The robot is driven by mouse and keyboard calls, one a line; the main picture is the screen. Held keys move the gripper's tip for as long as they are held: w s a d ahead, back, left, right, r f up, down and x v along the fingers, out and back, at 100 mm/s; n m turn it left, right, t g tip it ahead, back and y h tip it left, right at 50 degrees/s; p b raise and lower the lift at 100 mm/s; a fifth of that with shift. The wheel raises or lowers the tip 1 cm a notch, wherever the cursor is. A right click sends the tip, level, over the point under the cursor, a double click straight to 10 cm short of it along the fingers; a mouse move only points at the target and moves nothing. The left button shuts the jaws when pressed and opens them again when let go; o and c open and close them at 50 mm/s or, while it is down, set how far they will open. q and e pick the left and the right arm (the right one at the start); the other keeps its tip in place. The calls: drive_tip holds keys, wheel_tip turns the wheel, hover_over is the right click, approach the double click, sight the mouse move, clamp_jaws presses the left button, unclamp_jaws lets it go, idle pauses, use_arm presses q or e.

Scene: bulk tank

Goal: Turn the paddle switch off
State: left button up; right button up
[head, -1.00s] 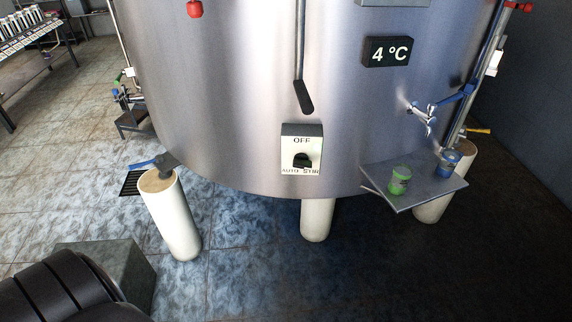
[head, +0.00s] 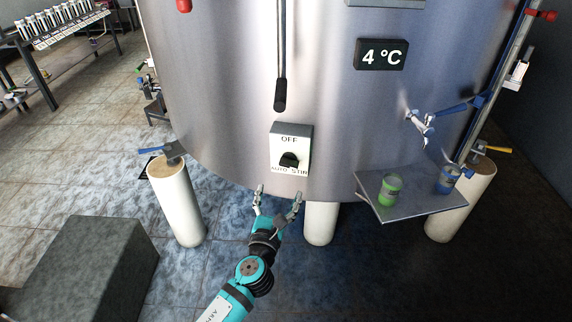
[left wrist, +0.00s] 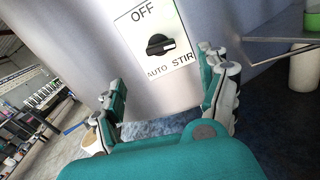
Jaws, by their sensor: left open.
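The paddle switch (head: 289,160) is a black knob on a white plate (head: 291,134) marked OFF at the top and AUTO and STIR below, on the front of the steel tank (head: 225,100). In the left wrist view the knob (left wrist: 160,44) lies across the plate, its pale mark at the right end, on the STIR side. My left gripper (head: 279,192) is open and empty, just below the plate in the head view. In the left wrist view its fingers (left wrist: 160,72) stand apart below and to either side of the knob, not touching it. My right gripper is not in view.
A rod with a black handle (head: 280,95) hangs above the plate. A 4 °C display (head: 381,55) is at upper right. A metal shelf (head: 413,206) at right carries a green cup (head: 390,188) and a blue cup (head: 448,179). A dark block (head: 95,265) stands at lower left.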

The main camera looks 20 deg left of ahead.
sight(288, 167)
use_arm(q)
drive_tip(key=w, duration=0.8)
drive_tip(key=w+a+b, duration=0.1)
drive_tip(key=w, duration=0.3)
drive_tip(key=shift+w+a, duration=0.1)
drive_tip(key=shift+w, duration=0.25)
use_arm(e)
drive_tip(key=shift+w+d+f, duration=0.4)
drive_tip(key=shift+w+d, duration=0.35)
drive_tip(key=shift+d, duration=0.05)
use_arm(q)
drive_tip(key=c, duration=1.2)
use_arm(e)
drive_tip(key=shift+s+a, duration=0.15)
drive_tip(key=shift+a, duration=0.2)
